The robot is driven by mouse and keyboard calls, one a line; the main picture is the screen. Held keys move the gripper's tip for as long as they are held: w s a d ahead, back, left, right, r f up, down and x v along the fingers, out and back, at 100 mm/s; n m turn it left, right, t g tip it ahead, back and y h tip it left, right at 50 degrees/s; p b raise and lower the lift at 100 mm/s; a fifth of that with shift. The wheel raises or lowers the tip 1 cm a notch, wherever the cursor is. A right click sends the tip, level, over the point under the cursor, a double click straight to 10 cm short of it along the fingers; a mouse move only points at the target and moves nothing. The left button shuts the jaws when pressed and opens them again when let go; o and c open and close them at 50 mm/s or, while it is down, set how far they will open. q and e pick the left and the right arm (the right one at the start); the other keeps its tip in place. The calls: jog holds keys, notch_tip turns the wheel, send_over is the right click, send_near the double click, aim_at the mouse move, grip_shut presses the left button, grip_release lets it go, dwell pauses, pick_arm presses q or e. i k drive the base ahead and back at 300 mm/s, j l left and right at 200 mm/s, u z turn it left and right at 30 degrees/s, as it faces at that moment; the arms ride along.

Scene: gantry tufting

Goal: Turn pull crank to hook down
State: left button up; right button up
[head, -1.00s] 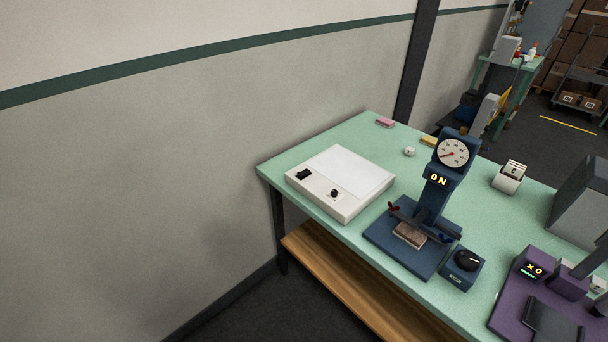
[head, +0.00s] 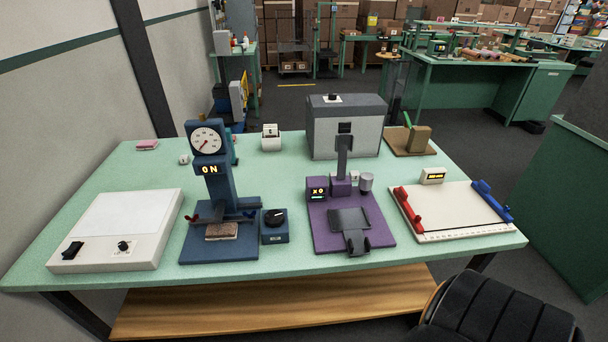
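The dark blue pull stand (head: 222,182) stands upright at the front left of the green table. Its round white gauge (head: 206,141) has a red needle, and the display (head: 209,169) below reads like "0 N". A brownish pad (head: 221,231) lies on its base, under a dark crosspiece with a red-ended lever. Right beside the base is a small blue box with a black round knob (head: 275,216), which may be the crank. The hook is too small to make out. Neither of my grippers is in view.
A white light box (head: 125,222) sits left of the stand. A purple device (head: 322,226) and a white board with red and blue clamps (head: 452,215) are to the right. A grey box (head: 346,130) is behind. A black chair (head: 500,315) is at bottom right.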

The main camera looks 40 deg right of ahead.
aim_at(274, 218)
jog(key=z, duration=0.95)
